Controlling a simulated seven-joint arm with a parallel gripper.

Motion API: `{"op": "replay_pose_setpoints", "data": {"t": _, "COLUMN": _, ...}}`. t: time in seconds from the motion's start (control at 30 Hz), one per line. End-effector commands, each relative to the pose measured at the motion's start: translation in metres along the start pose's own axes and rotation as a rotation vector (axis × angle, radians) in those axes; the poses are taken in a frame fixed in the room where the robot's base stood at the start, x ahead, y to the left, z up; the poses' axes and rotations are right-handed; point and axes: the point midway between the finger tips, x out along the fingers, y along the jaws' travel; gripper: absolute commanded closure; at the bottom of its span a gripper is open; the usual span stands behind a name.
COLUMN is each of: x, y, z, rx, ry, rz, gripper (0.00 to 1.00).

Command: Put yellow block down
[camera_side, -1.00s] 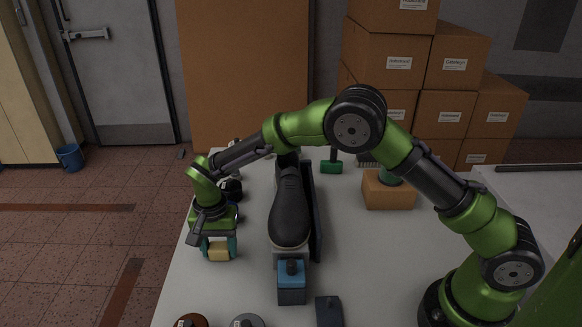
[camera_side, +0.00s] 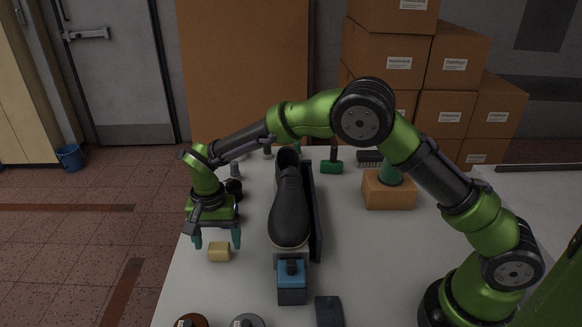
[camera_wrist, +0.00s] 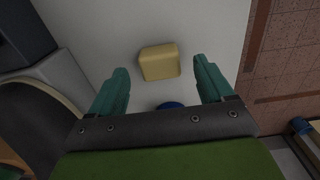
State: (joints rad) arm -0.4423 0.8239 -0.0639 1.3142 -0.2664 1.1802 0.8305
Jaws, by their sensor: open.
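The yellow block (camera_side: 219,252) lies on the white table (camera_side: 355,255), near its left edge. In the wrist view the yellow block (camera_wrist: 159,62) lies beyond and between the fingertips, touching neither. My gripper (camera_side: 218,240) is open and empty, its teal fingers spread wide just above the block. The open fingers also show in the wrist view (camera_wrist: 160,82).
A black shoe (camera_side: 289,210) on a stand with a blue clamp (camera_side: 291,272) stands right of my gripper. Round tins sit at the front edge. The table between shoe and base is mostly clear.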

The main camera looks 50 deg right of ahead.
Motion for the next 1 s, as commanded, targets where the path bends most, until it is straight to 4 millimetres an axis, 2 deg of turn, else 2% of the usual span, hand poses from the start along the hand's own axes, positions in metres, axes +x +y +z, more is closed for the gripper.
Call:
{"op": "replay_pose_setpoints", "data": {"t": 0.1, "x": -0.029, "y": -0.001, "z": 0.000, "rx": -0.001, "ry": 0.003, "rz": -0.005, "gripper": 0.19}}
{"op": "replay_pose_setpoints", "data": {"t": 0.3, "x": -0.069, "y": -0.001, "z": 0.000, "rx": 0.000, "ry": 0.003, "rz": -0.004, "gripper": 0.19}}
{"op": "replay_pose_setpoints", "data": {"t": 0.53, "x": -0.093, "y": 0.001, "z": -0.001, "rx": -0.001, "ry": 0.002, "rz": -0.004, "gripper": 0.19}}
{"op": "replay_pose_setpoints", "data": {"t": 0.63, "x": -0.109, "y": 0.010, "z": -0.005, "rx": -0.013, "ry": 0.002, "rz": -0.028, "gripper": 0.19}}
{"op": "replay_pose_setpoints", "data": {"t": 0.77, "x": -0.148, "y": 0.042, "z": -0.013, "rx": -0.054, "ry": 0.009, "rz": -0.105, "gripper": 0.19}}
{"op": "replay_pose_setpoints", "data": {"t": 0.9, "x": -0.193, "y": 0.096, "z": -0.014, "rx": -0.131, "ry": 0.043, "rz": -0.215, "gripper": 0.19}}
{"op": "replay_pose_setpoints", "data": {"t": 1.0, "x": -0.216, "y": 0.137, "z": -0.009, "rx": -0.186, "ry": 0.086, "rz": -0.289, "gripper": 0.19}}
